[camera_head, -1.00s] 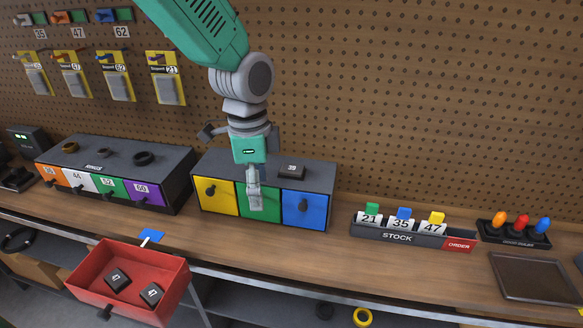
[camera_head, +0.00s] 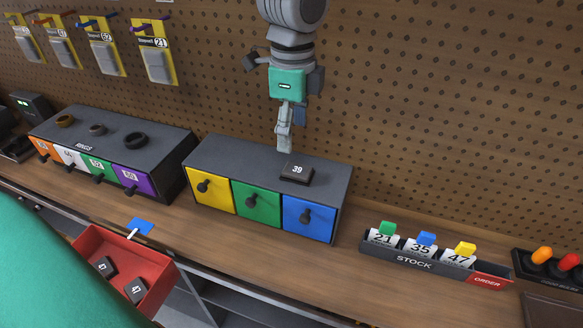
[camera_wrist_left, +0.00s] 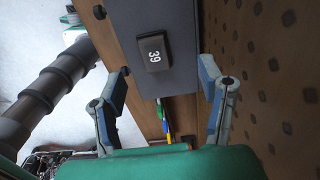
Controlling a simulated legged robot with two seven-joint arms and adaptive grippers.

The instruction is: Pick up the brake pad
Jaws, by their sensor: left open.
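The brake pad, which I take to be the dark block marked 39 (camera_head: 296,172), lies on the grey top of the drawer cabinet (camera_head: 235,158). My left gripper (camera_head: 284,146) points down just behind and above the block in the head view. In the left wrist view its fingers (camera_wrist_left: 163,72) are spread apart, with the block (camera_wrist_left: 153,53) ahead between them and nothing held. My right gripper is not in view.
The pegboard (camera_head: 420,90) stands close behind the gripper. A ring cabinet (camera_head: 110,140) is to the left, and a stock rack (camera_head: 430,255) to the right. A red open drawer (camera_head: 155,280) holds dark blocks marked 47. Bench between cabinet and rack is clear.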

